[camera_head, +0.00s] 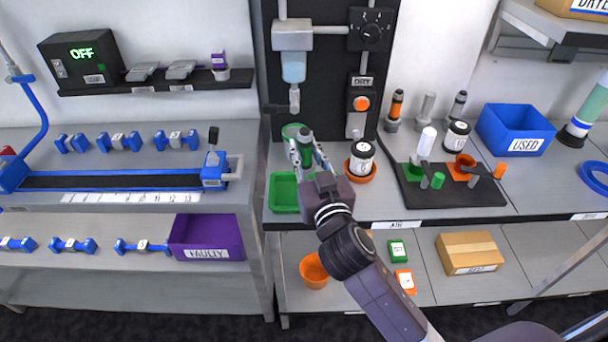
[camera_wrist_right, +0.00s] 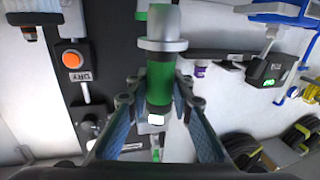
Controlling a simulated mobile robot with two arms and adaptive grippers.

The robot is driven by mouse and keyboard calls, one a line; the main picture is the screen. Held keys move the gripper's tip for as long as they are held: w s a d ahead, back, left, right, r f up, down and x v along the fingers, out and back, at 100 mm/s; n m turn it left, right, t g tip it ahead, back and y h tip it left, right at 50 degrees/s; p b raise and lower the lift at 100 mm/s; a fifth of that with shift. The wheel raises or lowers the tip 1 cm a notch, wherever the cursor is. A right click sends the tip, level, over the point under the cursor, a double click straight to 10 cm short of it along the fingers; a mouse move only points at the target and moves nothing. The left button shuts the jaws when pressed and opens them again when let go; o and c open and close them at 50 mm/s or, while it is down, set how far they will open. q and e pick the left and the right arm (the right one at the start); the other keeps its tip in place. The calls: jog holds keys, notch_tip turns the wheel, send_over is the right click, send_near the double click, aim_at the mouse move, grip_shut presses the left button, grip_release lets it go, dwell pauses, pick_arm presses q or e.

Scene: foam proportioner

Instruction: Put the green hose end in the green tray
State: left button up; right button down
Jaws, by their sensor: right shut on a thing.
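The green hose end (camera_head: 305,138) is held upright in my right gripper (camera_head: 306,155), above the counter. The right wrist view shows it closely as a green cylinder (camera_wrist_right: 160,72) with a grey collar, between the two fingers of my right gripper (camera_wrist_right: 160,100). The green tray (camera_head: 284,207) lies on the counter, just left of and below the gripper in the head view. My gripper and wrist cover the area to the tray's right. The visible inside of the tray looks empty. My left gripper is not in view.
A white jar (camera_head: 361,152) sits in an orange dish (camera_head: 360,176) right of my gripper. A black fixture board (camera_head: 460,195) with green and orange holders stands further right. A black dispenser panel (camera_head: 325,75) rises behind. A blue USED bin (camera_head: 515,130) stands at right.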

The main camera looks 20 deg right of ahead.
aim_at(307, 177)
notch_tip(307, 177, down, 2)
jog(key=shift+f, duration=0.1)
jog(key=shift+f+b, duration=0.6)
jog(key=shift+f, duration=1.55)
jog(key=shift+f, duration=0.2)
jog(key=c, duration=1.7)
grip_release()
jog(key=shift+r, duration=0.1)
